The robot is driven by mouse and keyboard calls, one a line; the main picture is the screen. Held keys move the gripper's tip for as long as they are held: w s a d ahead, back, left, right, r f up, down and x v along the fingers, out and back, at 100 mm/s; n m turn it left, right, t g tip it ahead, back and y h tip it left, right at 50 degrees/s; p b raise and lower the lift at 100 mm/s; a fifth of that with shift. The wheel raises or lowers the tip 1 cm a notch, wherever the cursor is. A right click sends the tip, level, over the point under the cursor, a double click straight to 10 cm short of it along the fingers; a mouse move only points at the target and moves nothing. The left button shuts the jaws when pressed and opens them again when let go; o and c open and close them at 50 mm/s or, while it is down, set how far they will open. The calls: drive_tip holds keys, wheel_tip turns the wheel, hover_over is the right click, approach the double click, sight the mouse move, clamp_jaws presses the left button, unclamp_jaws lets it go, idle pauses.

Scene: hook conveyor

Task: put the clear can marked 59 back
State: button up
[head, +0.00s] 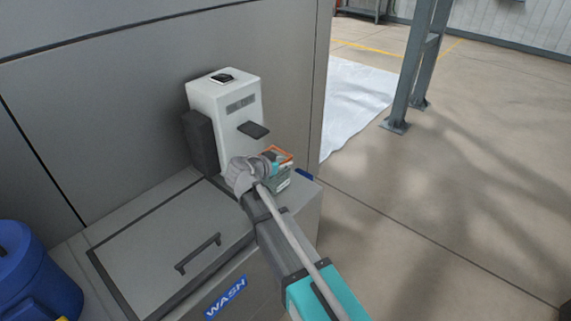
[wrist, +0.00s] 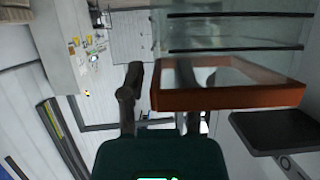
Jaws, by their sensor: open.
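A clear-walled can with an orange rim (head: 278,153) stands at the right end of the grey cabinet top, in front of a white machine. In the wrist view its orange rim (wrist: 225,101) and clear walls fill the right side. No number is legible. My gripper (head: 270,163) is at the can in the head view, partly overlapping it. In the wrist view my gripper (wrist: 160,95) is open. Its left finger is clear of the rim, and the rim covers part of the right finger. I cannot tell whether the fingers touch the can.
The white machine (head: 226,115) has a dark shelf (head: 253,130), probably the dark plate (wrist: 285,132) near the can in the wrist view. A cabinet (head: 165,245) marked WASH has a handled lid. A blue drum (head: 35,275) stands left. The floor at right is open, with a grey post (head: 415,65).

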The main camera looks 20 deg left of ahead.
drive_tip(key=shift+r, duration=0.2)
drive_tip(key=p+v, duration=0.4)
drive_tip(key=v, duration=0.8)
drive_tip(key=shift+p, duration=0.4)
drive_tip(key=shift+f, duration=0.1)
